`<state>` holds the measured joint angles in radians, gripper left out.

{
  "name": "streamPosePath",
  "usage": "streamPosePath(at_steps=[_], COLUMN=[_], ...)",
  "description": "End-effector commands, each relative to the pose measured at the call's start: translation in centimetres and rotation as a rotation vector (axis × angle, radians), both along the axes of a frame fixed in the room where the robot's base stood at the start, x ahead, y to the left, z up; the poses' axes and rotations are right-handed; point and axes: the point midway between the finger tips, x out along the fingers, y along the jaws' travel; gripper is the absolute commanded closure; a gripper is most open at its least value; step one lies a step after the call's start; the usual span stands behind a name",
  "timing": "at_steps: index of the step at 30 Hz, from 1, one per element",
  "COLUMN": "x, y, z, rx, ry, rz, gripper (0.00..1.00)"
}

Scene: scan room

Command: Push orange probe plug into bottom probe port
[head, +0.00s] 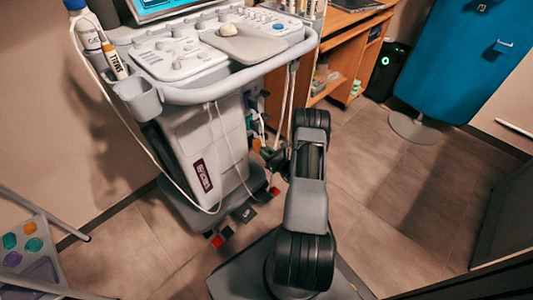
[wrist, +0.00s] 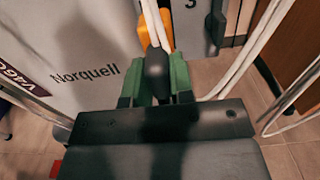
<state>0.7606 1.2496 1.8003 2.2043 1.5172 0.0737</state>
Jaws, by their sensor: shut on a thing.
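The orange probe plug (wrist: 146,32) is in the wrist view, top centre, close against the side of the grey scanner cart. A dark grip piece (wrist: 157,72) sits just below it, between the green fingertips of my gripper (wrist: 157,82). My gripper is shut on this plug. In the head view a small orange patch (head: 256,145) shows beside the cart's right side, with my gripper (head: 270,157) next to it. The bottom probe port is hidden behind the plug and fingers, so I cannot tell how deep the plug sits.
White cables (wrist: 245,58) hang right of my gripper and one crosses above the plug. The scanner cart (head: 205,150) stands left of my arm. A wooden desk (head: 345,40) is behind it, and a blue panel (head: 465,60) is at right. Floor right of my arm is clear.

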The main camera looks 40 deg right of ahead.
Motion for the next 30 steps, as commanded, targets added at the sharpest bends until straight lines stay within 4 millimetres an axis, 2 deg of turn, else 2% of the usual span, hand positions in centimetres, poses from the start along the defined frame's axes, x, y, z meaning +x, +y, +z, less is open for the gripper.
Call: streamPosePath(at_steps=[30], x=[0.97], y=[0.18], z=[0.04], rx=[0.0], ry=[-0.001], rz=[0.0], gripper=[1.0])
